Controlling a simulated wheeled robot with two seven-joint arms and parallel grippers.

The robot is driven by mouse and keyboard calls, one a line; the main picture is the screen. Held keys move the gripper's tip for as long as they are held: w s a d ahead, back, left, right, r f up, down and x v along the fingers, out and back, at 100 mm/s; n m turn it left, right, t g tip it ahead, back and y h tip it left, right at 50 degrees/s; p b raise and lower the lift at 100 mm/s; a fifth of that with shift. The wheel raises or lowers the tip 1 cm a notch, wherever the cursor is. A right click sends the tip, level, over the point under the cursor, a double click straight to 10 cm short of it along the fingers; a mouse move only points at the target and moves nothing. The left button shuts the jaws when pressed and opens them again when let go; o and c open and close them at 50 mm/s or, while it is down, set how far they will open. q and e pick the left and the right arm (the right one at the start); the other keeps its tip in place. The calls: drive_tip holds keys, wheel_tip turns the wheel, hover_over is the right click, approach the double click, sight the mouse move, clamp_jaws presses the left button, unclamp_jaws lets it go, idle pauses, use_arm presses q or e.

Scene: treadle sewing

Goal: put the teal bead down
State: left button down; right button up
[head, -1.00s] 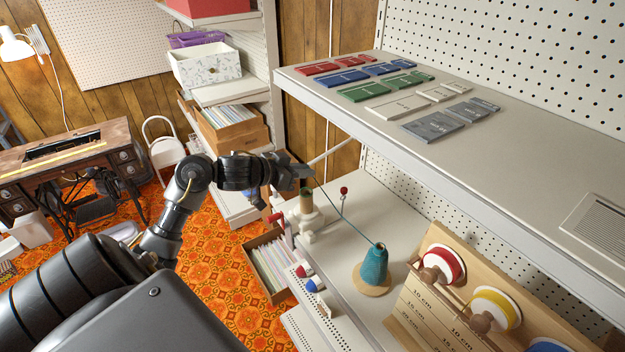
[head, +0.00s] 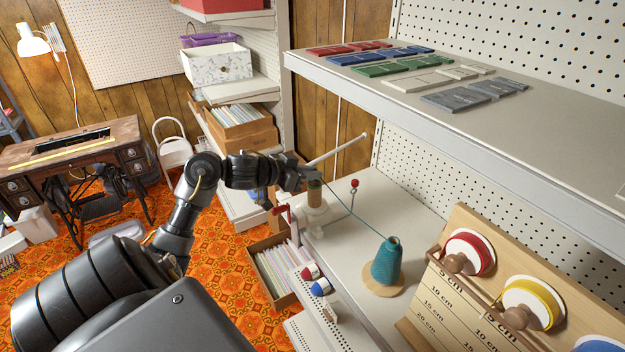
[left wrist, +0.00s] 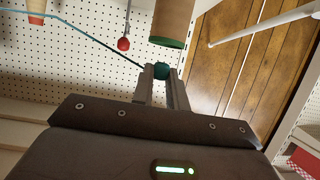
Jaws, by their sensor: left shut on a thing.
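My left gripper (head: 312,174) is shut on the teal bead (left wrist: 161,71), which shows between the two fingertips in the left wrist view. In the head view the fingers hide the bead. A teal thread runs from the gripper to the teal thread cone (head: 386,262), which stands upright on a round wooden base. The gripper is just above a tan cylinder (head: 315,194) on a white stand. In the left wrist view this cylinder (left wrist: 172,20) has a green end, close to the bead. I cannot tell whether they touch. My right gripper is not in view.
A red-topped pin (head: 354,184) stands between the gripper and the cone. A white rod (head: 338,150) slants up behind the gripper. The upper shelf (head: 470,120) overhangs on the right. A wooden rack (head: 455,290) with ribbon spools is at front right.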

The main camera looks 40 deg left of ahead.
use_arm(q)
drive_tip(key=shift+r, duration=0.1)
drive_tip(key=shift+f, duration=0.65)
drive_tip(key=c, duration=1.4)
unclamp_jaws()
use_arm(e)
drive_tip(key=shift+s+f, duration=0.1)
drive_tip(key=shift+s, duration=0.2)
use_arm(q)
drive_tip(key=shift+r, duration=0.75)
drive_tip(key=b+v, duration=0.1)
drive_tip(key=v, duration=1.1)
drive_tip(key=shift+d, duration=0.1)
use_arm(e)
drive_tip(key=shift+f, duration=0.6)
